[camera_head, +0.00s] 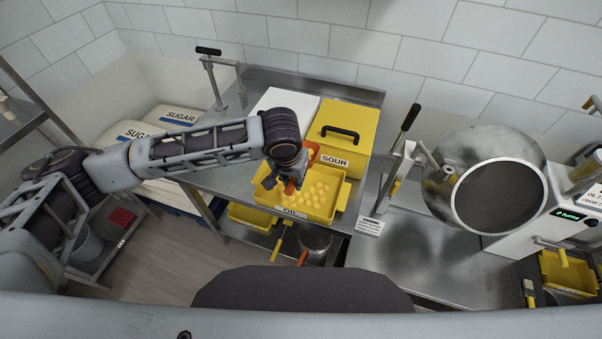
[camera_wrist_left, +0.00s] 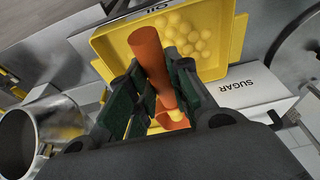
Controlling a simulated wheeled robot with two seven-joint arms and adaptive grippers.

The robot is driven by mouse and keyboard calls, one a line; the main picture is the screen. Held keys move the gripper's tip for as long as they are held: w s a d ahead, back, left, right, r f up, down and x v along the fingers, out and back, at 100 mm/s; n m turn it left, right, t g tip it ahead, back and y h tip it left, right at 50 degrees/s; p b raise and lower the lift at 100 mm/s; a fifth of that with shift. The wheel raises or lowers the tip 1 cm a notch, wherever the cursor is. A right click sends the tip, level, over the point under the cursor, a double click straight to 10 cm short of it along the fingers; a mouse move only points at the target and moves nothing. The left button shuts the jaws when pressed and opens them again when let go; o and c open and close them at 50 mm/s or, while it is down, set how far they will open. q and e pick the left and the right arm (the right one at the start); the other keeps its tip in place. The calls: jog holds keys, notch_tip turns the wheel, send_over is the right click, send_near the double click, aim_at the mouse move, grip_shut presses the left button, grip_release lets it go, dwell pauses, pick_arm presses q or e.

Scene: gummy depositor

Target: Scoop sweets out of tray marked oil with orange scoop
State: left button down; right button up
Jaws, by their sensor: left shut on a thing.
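The yellow tray marked OIL (camera_head: 318,217) sits on the steel bench and holds several round yellow sweets (camera_head: 317,194). My left gripper (camera_head: 289,182) is over the left part of this tray, shut on the orange scoop (camera_head: 291,187). In the left wrist view, the scoop's orange handle (camera_wrist_left: 149,52) stands between the two dark fingers (camera_wrist_left: 158,95), and another orange part shows below them. The sweets (camera_wrist_left: 187,36) lie beside the handle. My right gripper is not in view.
A yellow bin marked SOUR (camera_head: 352,130) with a black handle stands close behind the tray. A steel drum (camera_head: 498,195) is at the right. Sugar bags (camera_head: 135,135) lie at the left. A lower shelf holds a yellow container (camera_head: 252,217) and a metal pot (camera_head: 316,243).

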pick_arm(q)
jog(key=c, duration=2)
grip_release()
grip_shut()
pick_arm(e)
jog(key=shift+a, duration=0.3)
